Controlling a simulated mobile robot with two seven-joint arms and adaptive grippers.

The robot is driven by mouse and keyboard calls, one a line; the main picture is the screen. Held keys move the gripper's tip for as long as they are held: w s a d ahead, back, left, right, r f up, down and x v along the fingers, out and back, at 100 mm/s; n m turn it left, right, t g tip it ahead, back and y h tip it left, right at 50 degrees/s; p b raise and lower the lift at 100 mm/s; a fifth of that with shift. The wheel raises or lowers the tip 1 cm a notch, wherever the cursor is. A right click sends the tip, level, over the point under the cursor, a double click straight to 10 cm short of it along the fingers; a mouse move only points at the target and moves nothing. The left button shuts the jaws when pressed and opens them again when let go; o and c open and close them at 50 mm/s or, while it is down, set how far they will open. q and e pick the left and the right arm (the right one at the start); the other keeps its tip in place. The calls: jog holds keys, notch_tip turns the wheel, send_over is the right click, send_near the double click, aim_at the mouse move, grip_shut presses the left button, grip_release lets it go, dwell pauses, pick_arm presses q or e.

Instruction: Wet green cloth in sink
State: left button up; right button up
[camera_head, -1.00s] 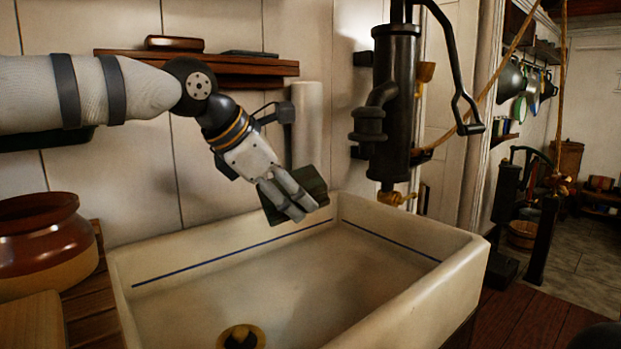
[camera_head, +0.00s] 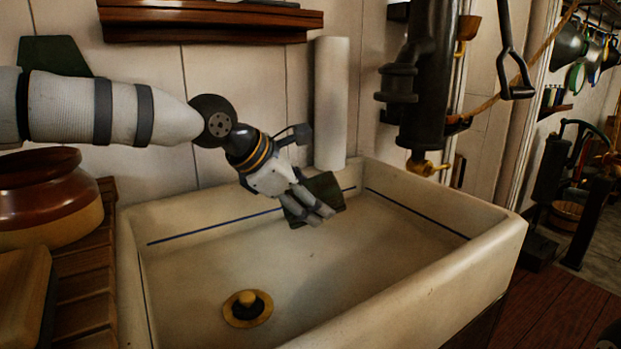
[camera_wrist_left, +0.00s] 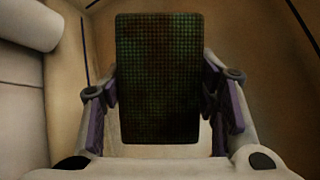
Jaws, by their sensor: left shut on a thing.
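The green cloth (camera_head: 327,190) is a dark green, stiff-looking rectangle held in my left gripper (camera_head: 318,210). In the left wrist view the cloth (camera_wrist_left: 160,80) shows a fine grid pattern and sits between the two fingers of the left gripper (camera_wrist_left: 162,110). The gripper is shut on it. The cloth is inside the white sink (camera_head: 400,300), near its back wall and above the basin floor; I cannot tell whether it touches the wall. The black pump (camera_head: 428,90) with a brass spout (camera_head: 425,167) stands at the back right, right of the gripper. My right gripper is not in view.
A brass drain (camera_head: 247,308) lies in the basin floor. A paper-like white roll (camera_head: 331,105) stands behind the sink. A brown pot (camera_head: 50,200) and a wooden board (camera_head: 22,295) sit on the slatted counter at left. A wooden shelf (camera_head: 210,25) is above. The basin is otherwise clear.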

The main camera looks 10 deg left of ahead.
aim_at(323, 177)
pick_arm(q)
notch_tip(323, 177, down, 8)
jog(key=shift+b, duration=0.3)
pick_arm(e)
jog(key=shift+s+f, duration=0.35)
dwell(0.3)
pick_arm(q)
notch_tip(323, 177, up, 9)
jog(key=shift+f+p, duration=0.1)
jog(key=shift+p, duration=0.55)
jog(key=shift+r, duration=2.35)
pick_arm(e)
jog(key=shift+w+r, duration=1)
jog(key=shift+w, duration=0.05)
pick_arm(q)
jog(key=shift+r+p, duration=0.35)
jog(key=shift+r, duration=1.7)
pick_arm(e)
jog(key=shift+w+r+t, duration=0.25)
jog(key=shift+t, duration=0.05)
